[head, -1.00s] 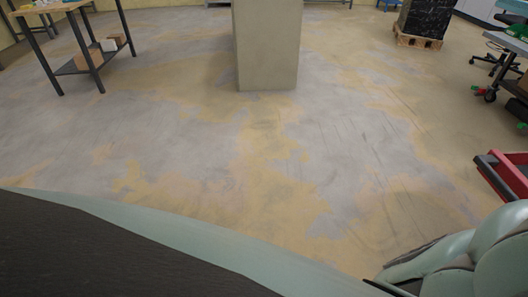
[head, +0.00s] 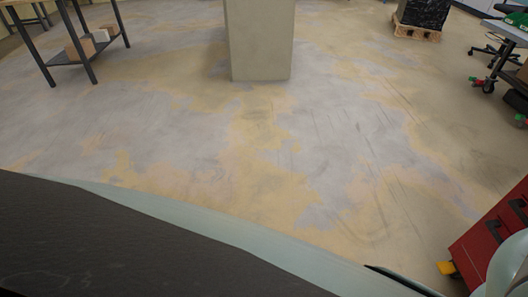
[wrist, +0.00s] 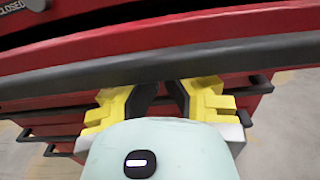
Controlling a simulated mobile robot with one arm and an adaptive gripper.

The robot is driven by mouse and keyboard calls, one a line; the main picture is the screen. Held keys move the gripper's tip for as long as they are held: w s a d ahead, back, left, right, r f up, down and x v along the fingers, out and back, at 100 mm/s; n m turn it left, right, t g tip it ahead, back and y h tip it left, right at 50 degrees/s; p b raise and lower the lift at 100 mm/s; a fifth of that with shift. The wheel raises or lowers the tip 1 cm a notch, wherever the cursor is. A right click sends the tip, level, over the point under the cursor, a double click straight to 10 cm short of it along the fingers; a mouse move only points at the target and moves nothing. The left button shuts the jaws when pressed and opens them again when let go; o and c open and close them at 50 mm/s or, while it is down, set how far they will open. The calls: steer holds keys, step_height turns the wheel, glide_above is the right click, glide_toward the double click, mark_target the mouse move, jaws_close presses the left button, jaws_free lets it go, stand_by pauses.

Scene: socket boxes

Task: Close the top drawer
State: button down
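A red drawer cabinet (head: 490,232) with dark handles stands at the right edge of the head view, partly cut off. In the wrist view, a red drawer front (wrist: 200,35) with a long dark handle bar (wrist: 60,80) crosses the upper picture and overhangs lower drawers. My gripper (wrist: 160,95) has yellow fingers with black pads, set apart with an empty gap. Its fingertips are just at the bar; I cannot tell if they touch. In the head view a yellow part of my gripper (head: 447,269) shows by the cabinet's lower left. The drawer's inside is hidden.
Lower drawers with dark handles (wrist: 60,133) lie beyond my fingers. A concrete pillar (head: 260,40) stands at the back. A shelf table (head: 70,58) is at far left, and a wheeled cart (head: 500,60) at far right. The floor between is clear.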

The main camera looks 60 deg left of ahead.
steer(key=b+x, duration=0.3)
steer(key=x, duration=0.1)
steer(key=b+x, duration=0.3)
steer(key=x, duration=0.1)
steer(key=shift+w+f+b, duration=0.2)
steer(key=shift+f+b, duration=0.05)
steer(key=shift+b, duration=0.05)
steer(key=shift+b+x, duration=0.7)
steer(key=shift+x, duration=0.15)
steer(key=shift+r, duration=0.15)
